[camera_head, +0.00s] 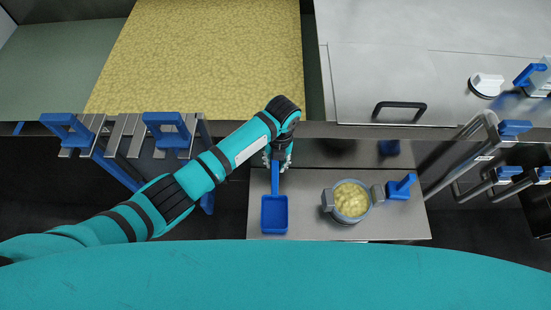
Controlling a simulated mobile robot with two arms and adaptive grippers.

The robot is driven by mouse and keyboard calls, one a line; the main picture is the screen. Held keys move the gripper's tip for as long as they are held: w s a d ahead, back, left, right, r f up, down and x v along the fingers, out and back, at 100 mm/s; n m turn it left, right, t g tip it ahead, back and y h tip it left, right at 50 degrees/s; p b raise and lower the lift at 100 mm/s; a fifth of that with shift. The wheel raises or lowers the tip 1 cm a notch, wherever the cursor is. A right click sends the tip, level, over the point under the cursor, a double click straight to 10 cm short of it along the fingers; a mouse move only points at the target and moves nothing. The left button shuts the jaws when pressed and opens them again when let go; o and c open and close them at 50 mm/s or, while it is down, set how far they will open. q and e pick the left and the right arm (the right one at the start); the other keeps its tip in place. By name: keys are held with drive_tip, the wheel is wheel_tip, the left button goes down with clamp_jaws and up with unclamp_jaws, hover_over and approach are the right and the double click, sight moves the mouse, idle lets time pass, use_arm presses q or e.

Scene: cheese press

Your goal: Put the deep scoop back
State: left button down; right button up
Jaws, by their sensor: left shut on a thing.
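A blue scoop (274,214) with a squarish, walled pan is in the middle of the view, its handle pointing up the picture; I take it for the deep scoop. My left gripper (278,160) is shut on the handle's upper end, partly hidden under my wrist. The pan shows over the left part of a steel table (330,228). I cannot tell whether it touches the table. My right gripper is not in view.
A grey pot (351,201) of yellow curd stands on the table, with a blue-handled item (401,188) on its right. Blue tools (65,126) hang on a rack at the left. A vat of curd (200,55) and a steel lid (385,85) lie behind.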

use_arm(q)
drive_tip(key=c, duration=1.1)
unclamp_jaws()
drive_tip(key=shift+f, duration=0.1)
drive_tip(key=shift+c, duration=0.2)
drive_tip(key=r, duration=0.4)
drive_tip(key=r+b, duration=0.1)
drive_tip(key=r, duration=0.7)
drive_tip(key=shift+w+d+r+b, duration=0.1)
drive_tip(key=shift+w+d+b, duration=0.2)
drive_tip(key=shift+d+b, duration=0.1)
